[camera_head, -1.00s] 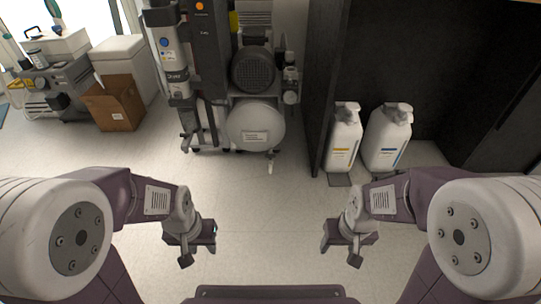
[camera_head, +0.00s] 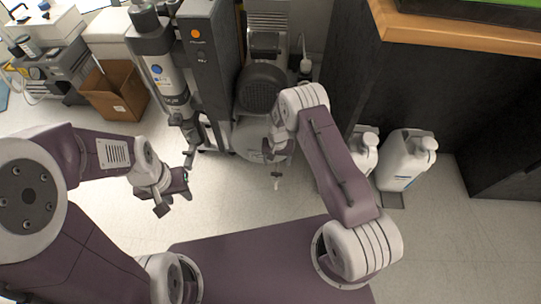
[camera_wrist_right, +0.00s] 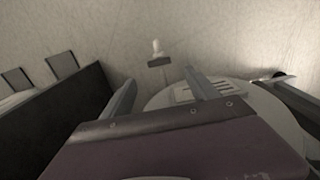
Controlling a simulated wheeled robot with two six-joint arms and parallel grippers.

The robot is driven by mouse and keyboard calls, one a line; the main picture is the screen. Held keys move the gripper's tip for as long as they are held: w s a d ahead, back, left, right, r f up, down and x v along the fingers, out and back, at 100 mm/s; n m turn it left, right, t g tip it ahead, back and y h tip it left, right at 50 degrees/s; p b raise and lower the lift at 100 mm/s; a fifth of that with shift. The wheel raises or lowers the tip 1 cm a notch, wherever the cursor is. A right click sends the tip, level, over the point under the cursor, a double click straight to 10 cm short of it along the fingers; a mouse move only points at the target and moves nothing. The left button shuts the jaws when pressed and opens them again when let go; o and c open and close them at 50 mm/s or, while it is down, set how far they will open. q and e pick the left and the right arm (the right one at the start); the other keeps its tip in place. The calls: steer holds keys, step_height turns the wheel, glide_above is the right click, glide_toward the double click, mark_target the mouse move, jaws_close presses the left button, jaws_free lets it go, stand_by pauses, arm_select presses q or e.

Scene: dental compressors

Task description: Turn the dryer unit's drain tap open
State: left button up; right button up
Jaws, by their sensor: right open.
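The dryer unit (camera_head: 168,75) is a grey upright cylinder left of the dark control column in the head view. A small dark fitting (camera_head: 190,156) hangs below it and looks like the drain tap; its handle position is too small to tell. My right gripper (camera_head: 279,153) is in front of the compressor's white round tank (camera_head: 247,140), right of the dryer, and hides part of it. In the right wrist view its two fingers (camera_wrist_right: 160,80) are apart and empty, with the tank beside them. My left gripper (camera_head: 174,193) is open and empty, nearer to me than the fitting.
White jugs (camera_head: 403,160) stand at right by a dark cabinet. A cardboard box (camera_head: 115,91) is at left. Floor between is clear.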

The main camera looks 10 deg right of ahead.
mark_target(276, 174)
steer(key=shift+s+f+b, duration=0.1)
steer(key=shift+f+b, duration=0.3)
steer(key=shift+f, duration=0.05)
step_height(276, 174, down, 8)
steer(key=b, duration=0.5)
steer(key=shift+f+b, duration=0.2)
steer(key=shift+b, duration=0.2)
steer(key=shift+r, duration=0.15)
steer(key=c, duration=1.4)
steer(key=shift+o, duration=0.2)
